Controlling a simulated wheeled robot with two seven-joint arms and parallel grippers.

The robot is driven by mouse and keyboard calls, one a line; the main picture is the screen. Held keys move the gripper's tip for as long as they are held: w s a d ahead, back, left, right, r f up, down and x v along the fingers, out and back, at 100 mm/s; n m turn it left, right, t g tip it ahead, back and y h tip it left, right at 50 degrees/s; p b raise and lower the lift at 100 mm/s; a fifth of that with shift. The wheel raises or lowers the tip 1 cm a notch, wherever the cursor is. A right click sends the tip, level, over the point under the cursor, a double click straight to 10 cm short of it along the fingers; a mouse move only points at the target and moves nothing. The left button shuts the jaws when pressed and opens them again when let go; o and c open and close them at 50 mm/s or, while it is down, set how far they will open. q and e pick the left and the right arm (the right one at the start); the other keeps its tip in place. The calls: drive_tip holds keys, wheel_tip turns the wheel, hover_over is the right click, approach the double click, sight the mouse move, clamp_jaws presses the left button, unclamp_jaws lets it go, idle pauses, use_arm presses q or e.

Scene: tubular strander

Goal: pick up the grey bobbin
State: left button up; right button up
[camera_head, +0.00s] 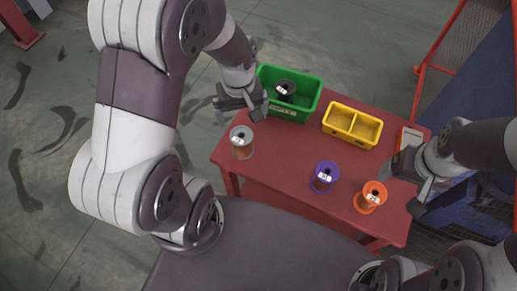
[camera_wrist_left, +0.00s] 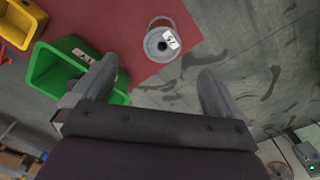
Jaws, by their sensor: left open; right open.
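The grey bobbin (camera_head: 241,141) stands upright at the left end of the red table. It has a white label on its top flange. In the left wrist view the grey bobbin (camera_wrist_left: 162,44) shows beyond the fingertips, roughly between their lines. My left gripper (camera_head: 256,108) is open and empty, above and behind the bobbin, next to the green bin; its two fingers (camera_wrist_left: 158,82) are spread apart in the wrist view. My right gripper (camera_head: 416,192) is open at the table's right edge, near the orange bobbin, and holds nothing that I can see.
The green bin (camera_head: 309,104) holds a dark bobbin (camera_head: 285,89). A yellow two-part bin (camera_head: 341,131) stands right of it. A purple bobbin (camera_head: 324,176) and an orange bobbin (camera_head: 371,196) stand near the front. The red table (camera_head: 280,155) is bare between the bobbins.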

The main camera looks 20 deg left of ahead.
use_arm(q)
hover_over(242, 136)
wheel_tip(242, 136, down, 7)
drive_tip(key=shift+s+d+f+n+p, duration=0.1)
drive_tip(key=shift+s+f+n+p, duration=0.2)
drive_tip(key=shift+f, duration=0.1)
wheel_tip(242, 136, down, 6)
drive_tip(key=shift+r+p, duration=0.25)
drive_tip(key=shift+p, duration=0.25)
drive_tip(key=shift+s+r, duration=0.1)
drive_tip(key=shift+s, duration=0.1)
drive_tip(key=c, duration=1.7)
drive_tip(key=shift+w, duration=0.1)
drive_tip(key=shift+c, duration=0.6)
drive_tip(key=shift+r, duration=0.1)
